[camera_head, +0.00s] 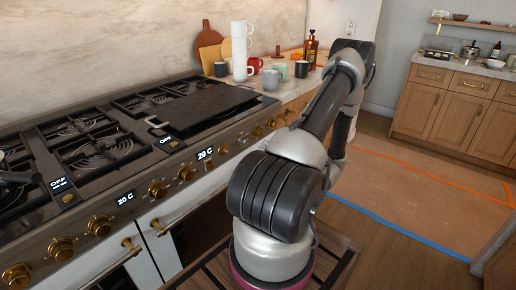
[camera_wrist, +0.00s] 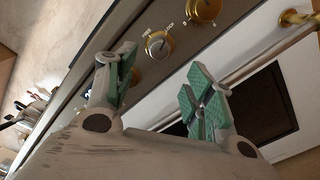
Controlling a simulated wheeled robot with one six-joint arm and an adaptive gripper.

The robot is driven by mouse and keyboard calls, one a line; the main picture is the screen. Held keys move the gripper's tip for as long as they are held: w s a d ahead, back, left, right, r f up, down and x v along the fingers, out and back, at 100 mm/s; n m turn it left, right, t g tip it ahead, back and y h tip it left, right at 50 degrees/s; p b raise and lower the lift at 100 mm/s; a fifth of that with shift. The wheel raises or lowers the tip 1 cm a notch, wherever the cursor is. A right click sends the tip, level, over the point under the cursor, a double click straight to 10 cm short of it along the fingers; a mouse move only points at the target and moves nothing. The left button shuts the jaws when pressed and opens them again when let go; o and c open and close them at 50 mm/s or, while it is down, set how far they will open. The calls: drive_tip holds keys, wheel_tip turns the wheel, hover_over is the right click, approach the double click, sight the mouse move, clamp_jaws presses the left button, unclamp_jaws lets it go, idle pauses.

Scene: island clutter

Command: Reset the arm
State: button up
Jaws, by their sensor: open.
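My arm (camera_head: 285,185) rises from its base in the lower middle of the head view and bends up toward the top right, beside the stove. My gripper (camera_wrist: 163,84) shows in the wrist view with its two green-padded fingers spread apart and nothing between them. Behind the fingers are the stove's front panel with gold knobs (camera_wrist: 160,44) and a dark oven window (camera_wrist: 262,103). The gripper's fingers cannot be made out in the head view.
The stove (camera_head: 120,135) fills the left, with a black griddle plate (camera_head: 203,107) on top. Stacked white cups (camera_head: 241,50), several mugs and a bottle (camera_head: 310,50) crowd the counter beyond. Open floor with orange and blue lines (camera_head: 425,190) lies to the right, before wooden cabinets (camera_head: 450,105).

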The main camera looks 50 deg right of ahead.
drive_tip(key=shift+s, duration=0.75)
